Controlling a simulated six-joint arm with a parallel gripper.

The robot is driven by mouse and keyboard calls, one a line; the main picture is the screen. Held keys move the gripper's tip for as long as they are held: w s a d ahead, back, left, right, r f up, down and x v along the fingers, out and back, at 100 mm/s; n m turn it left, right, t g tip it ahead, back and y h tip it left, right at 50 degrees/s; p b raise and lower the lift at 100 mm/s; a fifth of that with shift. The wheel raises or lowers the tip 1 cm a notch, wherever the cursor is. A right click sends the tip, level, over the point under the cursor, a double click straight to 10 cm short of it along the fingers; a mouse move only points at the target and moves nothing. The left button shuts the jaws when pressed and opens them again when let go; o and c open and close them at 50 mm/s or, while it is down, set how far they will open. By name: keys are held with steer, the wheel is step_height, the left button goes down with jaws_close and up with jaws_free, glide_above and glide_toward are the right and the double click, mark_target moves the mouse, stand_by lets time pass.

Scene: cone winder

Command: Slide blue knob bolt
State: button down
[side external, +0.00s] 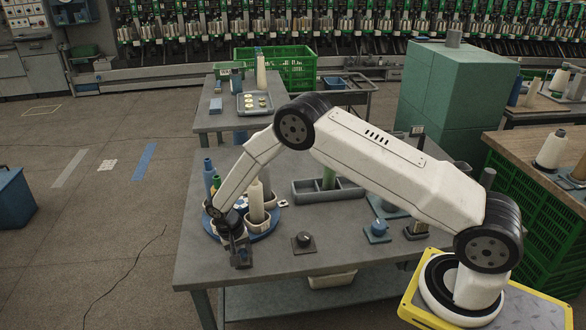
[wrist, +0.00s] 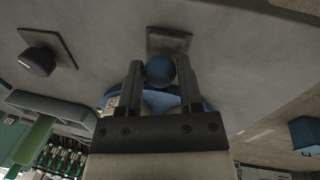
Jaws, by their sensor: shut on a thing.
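In the wrist view, a round blue knob (wrist: 160,69) sits between the two fingers of my gripper (wrist: 159,66), which are shut on it. A dark bolt plate (wrist: 168,41) lies on the table just beyond the knob. In the side view, my gripper (side external: 238,243) points down at the near left part of the table, over the dark bolt base (side external: 241,259). The knob is hidden there by the gripper. How far the bolt is slid cannot be told.
A blue round carrier (side external: 266,236) with cones and bottles stands right behind my gripper. A black dial on a plate (side external: 304,240) is to the right. A grey divided tray (side external: 312,192) and a blue knob on a base (side external: 377,230) lie farther right.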

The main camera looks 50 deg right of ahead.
steer(key=shift+s+a, duration=0.15)
steer(key=shift+a, duration=0.05)
steer(key=shift+c, duration=1.3)
jaws_free()
steer(key=shift+r, duration=0.4)
step_height(320, 180, up, 7)
steer(key=a, duration=0.1)
steer(key=shift+w, duration=0.4)
steer(key=shift+a, duration=0.1)
